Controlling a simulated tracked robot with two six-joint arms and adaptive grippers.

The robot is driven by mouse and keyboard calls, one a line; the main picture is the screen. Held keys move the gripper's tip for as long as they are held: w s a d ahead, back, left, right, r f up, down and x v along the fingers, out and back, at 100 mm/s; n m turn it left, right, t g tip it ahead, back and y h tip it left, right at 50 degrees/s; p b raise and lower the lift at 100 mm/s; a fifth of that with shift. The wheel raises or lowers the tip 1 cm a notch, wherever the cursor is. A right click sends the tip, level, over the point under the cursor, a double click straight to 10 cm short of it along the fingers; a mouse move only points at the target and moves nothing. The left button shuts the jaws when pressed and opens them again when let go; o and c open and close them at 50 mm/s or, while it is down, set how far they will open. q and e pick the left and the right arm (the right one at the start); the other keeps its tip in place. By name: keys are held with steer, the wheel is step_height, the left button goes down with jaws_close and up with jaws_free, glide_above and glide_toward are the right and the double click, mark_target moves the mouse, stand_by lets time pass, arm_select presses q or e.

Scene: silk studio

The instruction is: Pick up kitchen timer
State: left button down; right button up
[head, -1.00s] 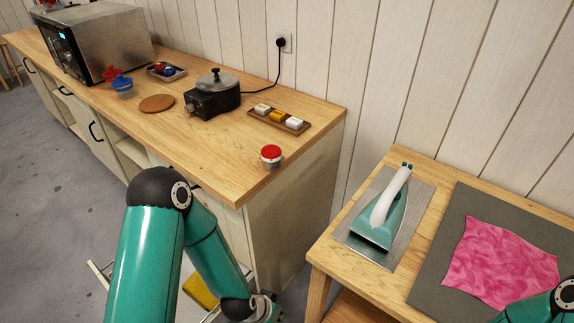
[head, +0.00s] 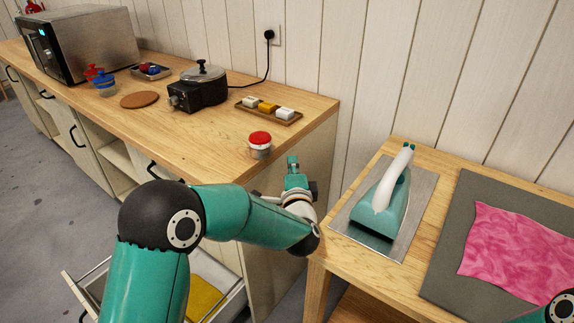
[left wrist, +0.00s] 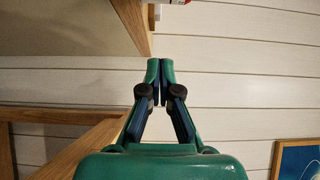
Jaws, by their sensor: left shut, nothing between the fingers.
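A small round thing with a red top and pale body (head: 260,144), which I take for the kitchen timer, stands near the front right corner of the wooden counter (head: 215,150). My left gripper (head: 293,162) is just right of it, off the counter's end, apart from it. In the left wrist view the left gripper (left wrist: 160,62) has its fingertips together with nothing between them. A red and white bit, probably the timer, shows at that view's top edge. Only part of my right arm shows at lower right; its gripper is out of view.
A black cooker with a lid (head: 203,86), a tray of small blocks (head: 243,107), a cork mat (head: 139,101) and a microwave (head: 85,43) stand on the counter. An iron (head: 387,195) and pink cloth (head: 520,250) lie on the right table. A drawer (head: 225,300) is open below.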

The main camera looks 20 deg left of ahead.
mark_target(261, 149)
arm_select(q)
steer(key=w+a, duration=0.1)
steer(key=w, duration=0.1)
steer(key=w+a+p, duration=0.1)
steer(key=w+a, duration=0.3)
steer(key=shift+w+a, duration=0.25)
steer(key=shift+w, duration=0.15)
steer(key=shift+s+a+f, duration=0.1)
steer(key=shift+s+a, duration=0.2)
steer(key=shift+a, duration=0.05)
arm_select(e)
steer(key=shift+r, duration=0.75)
arm_select(q)
steer(key=shift+d, duration=0.15)
